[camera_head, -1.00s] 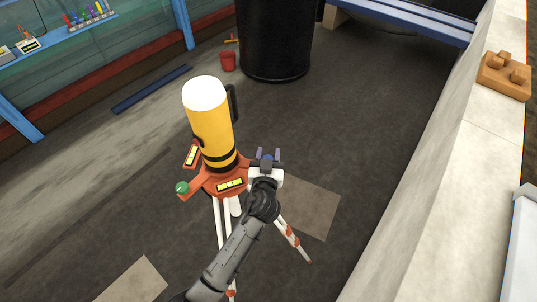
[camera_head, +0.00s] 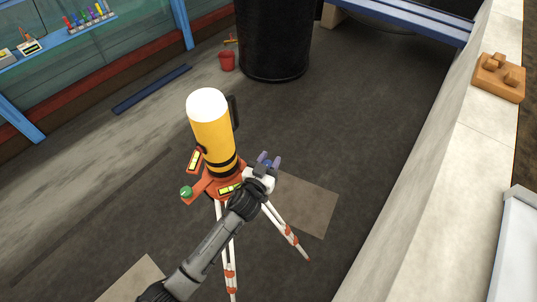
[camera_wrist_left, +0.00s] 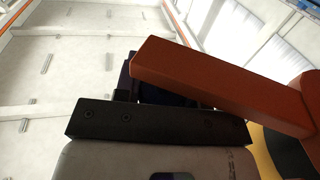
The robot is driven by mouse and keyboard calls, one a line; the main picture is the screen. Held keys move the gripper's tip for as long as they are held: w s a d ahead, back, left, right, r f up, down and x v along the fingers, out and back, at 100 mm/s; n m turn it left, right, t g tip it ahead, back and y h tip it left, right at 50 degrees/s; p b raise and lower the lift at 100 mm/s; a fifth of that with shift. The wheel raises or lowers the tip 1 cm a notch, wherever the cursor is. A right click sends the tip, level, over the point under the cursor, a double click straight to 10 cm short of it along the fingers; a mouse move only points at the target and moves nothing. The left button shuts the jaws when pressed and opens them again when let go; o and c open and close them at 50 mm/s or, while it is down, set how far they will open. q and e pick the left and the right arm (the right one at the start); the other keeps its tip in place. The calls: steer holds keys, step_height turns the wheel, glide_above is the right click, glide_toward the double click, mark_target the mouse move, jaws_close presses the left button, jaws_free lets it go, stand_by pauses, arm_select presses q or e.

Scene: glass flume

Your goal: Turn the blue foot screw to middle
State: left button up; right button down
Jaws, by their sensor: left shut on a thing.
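A yellow instrument (camera_head: 213,137) with a white top stands on an orange-red base on a white and red tripod (camera_head: 231,258). A green foot screw (camera_head: 186,192) sits at the end of the base's left arm. My left gripper (camera_head: 269,160) is at the base's right side, shut on the blue foot screw (camera_head: 267,164), which is mostly hidden by the fingers and wrist. In the left wrist view, an orange-red base arm (camera_wrist_left: 225,90) crosses above the dark finger mount, with a dark blue part behind it. My right gripper is out of view.
Yellow level vials (camera_head: 194,160) sit on the base; their bubbles are too small to read. A black barrel (camera_head: 272,40) and a red bucket (camera_head: 227,61) stand behind. A pale wall (camera_head: 445,180) runs along the right. The floor between is mostly clear.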

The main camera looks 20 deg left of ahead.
arm_select(q)
steer(key=m+h+p, duration=0.1)
steer(key=h, duration=0.1)
steer(key=m+h+p, duration=0.1)
steer(key=h, duration=0.1)
steer(key=shift+d+r+m+g, duration=0.1)
steer(key=shift+r+m+g, duration=0.1)
steer(key=shift+m+g, duration=0.1)
steer(key=m+h+p, duration=0.1)
steer(key=h, duration=0.1)
steer(key=shift+d+f+m+g+h, duration=0.1)
steer(key=shift+d+m+g+h, duration=0.05)
steer(key=shift+m+g+h, duration=0.2)
steer(key=shift+m+g+h+p, duration=0.35)
steer(key=shift+m+h, duration=0.1)
steer(key=shift+h, duration=0.1)
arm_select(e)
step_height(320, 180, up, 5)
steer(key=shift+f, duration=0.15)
arm_select(q)
steer(key=shift+s+d+f+h, duration=0.1)
steer(key=shift+h, duration=0.2)
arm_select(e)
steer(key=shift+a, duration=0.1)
arm_select(q)
steer(key=o, duration=0.9)
steer(key=shift+o, duration=0.2)
